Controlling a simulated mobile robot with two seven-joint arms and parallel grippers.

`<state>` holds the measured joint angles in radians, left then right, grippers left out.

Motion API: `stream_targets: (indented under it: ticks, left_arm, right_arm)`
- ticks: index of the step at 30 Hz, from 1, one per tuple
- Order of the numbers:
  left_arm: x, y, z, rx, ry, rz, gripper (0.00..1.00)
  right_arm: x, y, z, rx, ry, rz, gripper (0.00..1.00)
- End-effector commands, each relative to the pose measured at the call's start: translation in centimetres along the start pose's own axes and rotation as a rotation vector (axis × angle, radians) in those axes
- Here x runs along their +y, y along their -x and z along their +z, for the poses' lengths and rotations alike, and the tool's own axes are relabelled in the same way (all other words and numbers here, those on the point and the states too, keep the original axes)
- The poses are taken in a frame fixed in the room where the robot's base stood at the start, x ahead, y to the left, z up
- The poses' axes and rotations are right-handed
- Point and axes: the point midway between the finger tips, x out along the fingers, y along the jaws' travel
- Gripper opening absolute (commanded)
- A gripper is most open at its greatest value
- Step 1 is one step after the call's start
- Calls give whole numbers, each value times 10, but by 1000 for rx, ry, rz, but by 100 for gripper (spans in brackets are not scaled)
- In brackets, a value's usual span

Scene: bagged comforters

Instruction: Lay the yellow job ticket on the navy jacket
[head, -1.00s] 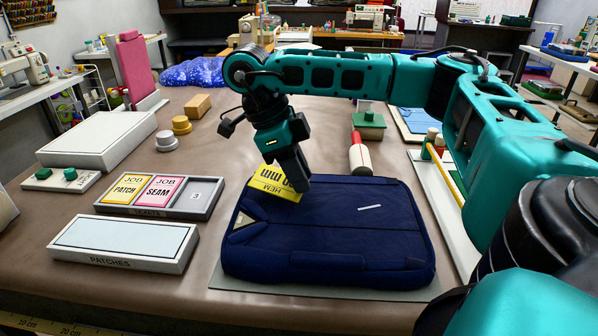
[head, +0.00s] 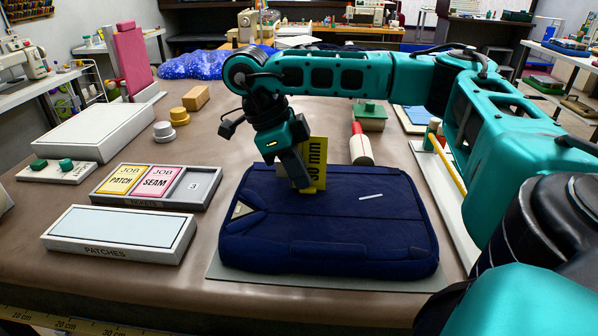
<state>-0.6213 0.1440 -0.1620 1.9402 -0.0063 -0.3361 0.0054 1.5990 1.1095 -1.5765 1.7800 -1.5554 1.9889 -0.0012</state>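The navy jacket (head: 330,240) lies folded on a thin grey board at the front middle of the table. My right gripper (head: 303,183) points down over the jacket's back part and is shut on a yellow job ticket (head: 317,160) marked "30 mm". The ticket is turned so its print runs upward, and the fingers hide its left part. Its lower edge is at or just above the jacket; I cannot tell if they touch. My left gripper is not in view.
Left of the jacket are a ticket tray (head: 150,201) with a yellow PATCH and a pink SEAM ticket, and a patches box (head: 120,250).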

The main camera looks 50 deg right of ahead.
Motion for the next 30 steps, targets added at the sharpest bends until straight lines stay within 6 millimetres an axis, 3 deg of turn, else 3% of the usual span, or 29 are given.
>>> stream_targets:
  ticks: [9,16,26,30]
  left_arm:
    - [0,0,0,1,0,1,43]
    - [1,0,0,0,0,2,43]
    - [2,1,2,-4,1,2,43]
    - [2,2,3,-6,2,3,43]
  right_arm:
    - [0,-1,0,1,0,1,27]
    - [0,0,0,1,-1,0,29]
    - [0,0,0,1,-1,0,60]
    - [0,0,0,1,-1,0,61]
